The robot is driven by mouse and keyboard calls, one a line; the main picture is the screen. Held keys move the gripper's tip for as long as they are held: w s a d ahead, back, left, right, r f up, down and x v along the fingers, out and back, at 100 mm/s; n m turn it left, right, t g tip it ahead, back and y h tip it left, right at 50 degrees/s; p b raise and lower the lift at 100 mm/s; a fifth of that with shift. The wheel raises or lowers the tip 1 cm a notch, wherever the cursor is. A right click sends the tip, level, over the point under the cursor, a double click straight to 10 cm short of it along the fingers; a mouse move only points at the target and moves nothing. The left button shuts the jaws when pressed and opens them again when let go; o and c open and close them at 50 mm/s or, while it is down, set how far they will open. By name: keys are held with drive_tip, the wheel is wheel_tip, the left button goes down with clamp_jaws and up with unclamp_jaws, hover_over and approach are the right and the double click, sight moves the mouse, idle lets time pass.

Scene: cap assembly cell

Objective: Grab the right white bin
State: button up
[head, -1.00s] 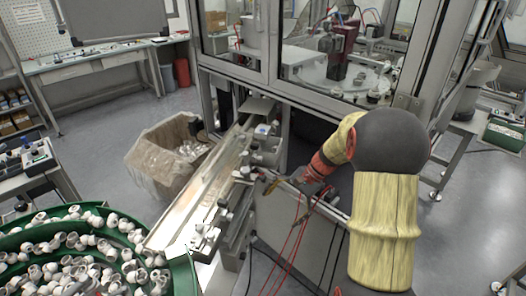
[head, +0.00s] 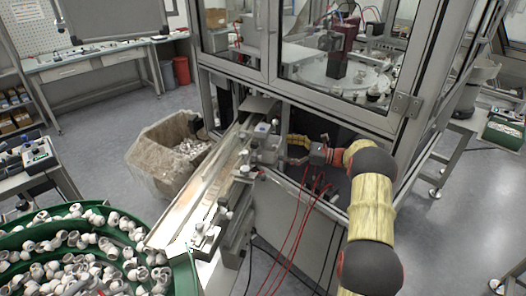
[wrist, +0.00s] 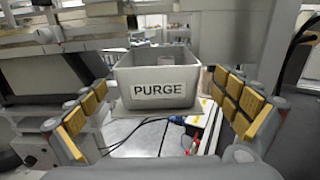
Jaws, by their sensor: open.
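A pale grey-white bin (wrist: 187,100) with a black-on-white PURGE label (wrist: 158,89) stands straight ahead in the wrist view. Its front wall faces me, and its open top shows a few pale things inside that I cannot make out. My gripper (wrist: 162,86) is open, with yellow-padded fingers to the left and right of the bin's front. I see no contact with the bin. Another pale box-like shape (wrist: 45,75) is partly hidden at the left behind the left finger. In the head view my gripper (head: 296,147) reaches into the opening under the glass enclosure, and the bin cannot be made out.
A metal rail (head: 200,190) runs beside my arm at the left. Red cables (head: 300,225) hang below my wrist. The enclosure frame (head: 330,105) is close above. A grey machine part overhangs the bin at upper right (wrist: 235,35). Dark cables (wrist: 298,50) lie at far right.

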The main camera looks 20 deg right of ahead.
sight(268, 144)
drive_tip(key=b+x, duration=0.2)
drive_tip(key=x, duration=0.4)
drive_tip(key=shift+s+a+f, duration=0.1)
drive_tip(key=shift+s+f, duration=0.1)
drive_tip(key=shift+w+a, duration=0.3)
drive_tip(key=shift+w, duration=0.05)
drive_tip(key=shift+r, duration=0.1)
drive_tip(key=shift+c, duration=0.8)
drive_tip(key=c, duration=0.7)
drive_tip(key=shift+c, duration=0.7)
drive_tip(key=shift+r+p, duration=0.35)
